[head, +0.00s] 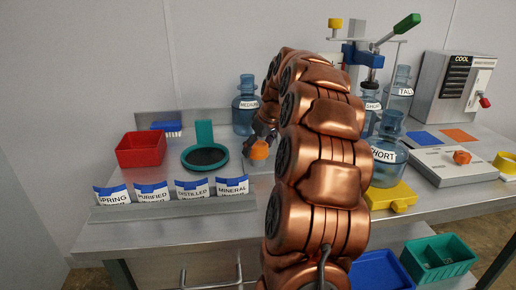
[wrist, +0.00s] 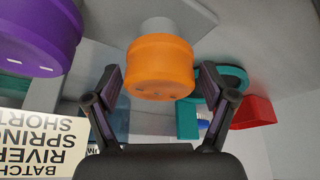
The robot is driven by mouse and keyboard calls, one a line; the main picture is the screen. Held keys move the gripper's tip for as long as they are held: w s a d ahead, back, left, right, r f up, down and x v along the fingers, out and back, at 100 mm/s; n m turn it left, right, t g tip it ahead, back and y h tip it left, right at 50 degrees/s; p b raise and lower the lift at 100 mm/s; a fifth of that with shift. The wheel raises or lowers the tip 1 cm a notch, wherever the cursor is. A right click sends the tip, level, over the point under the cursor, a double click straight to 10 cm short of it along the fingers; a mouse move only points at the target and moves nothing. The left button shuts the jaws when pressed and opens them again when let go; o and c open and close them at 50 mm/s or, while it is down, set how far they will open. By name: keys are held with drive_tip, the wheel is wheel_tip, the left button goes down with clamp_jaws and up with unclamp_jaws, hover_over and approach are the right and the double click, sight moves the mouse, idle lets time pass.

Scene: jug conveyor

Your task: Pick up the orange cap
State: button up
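The orange cap (head: 259,150) shows low over the steel bench, left of my arm, with my gripper (head: 255,142) right at it. In the wrist view the orange cap (wrist: 160,68) sits across the gap between my two fingers (wrist: 163,88). The fingers are spread, with a visible gap on each side of the cap, and neither appears to touch it. A pale grey cylinder (wrist: 163,28) adjoins the cap in that view. My arm hides part of the bench behind it in the head view.
A purple cap-like object (wrist: 35,35) and a printed batch card (wrist: 40,140) are close by. A teal stand (head: 204,133), a red bin (head: 141,149) and a label rack (head: 172,210) stand left. Jugs (head: 246,105) stand behind. Another orange piece (head: 462,157) lies far right.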

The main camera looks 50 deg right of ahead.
drive_tip(key=c, duration=0.5)
drive_tip(key=shift+o, duration=0.2)
drive_tip(key=shift+r, duration=0.1)
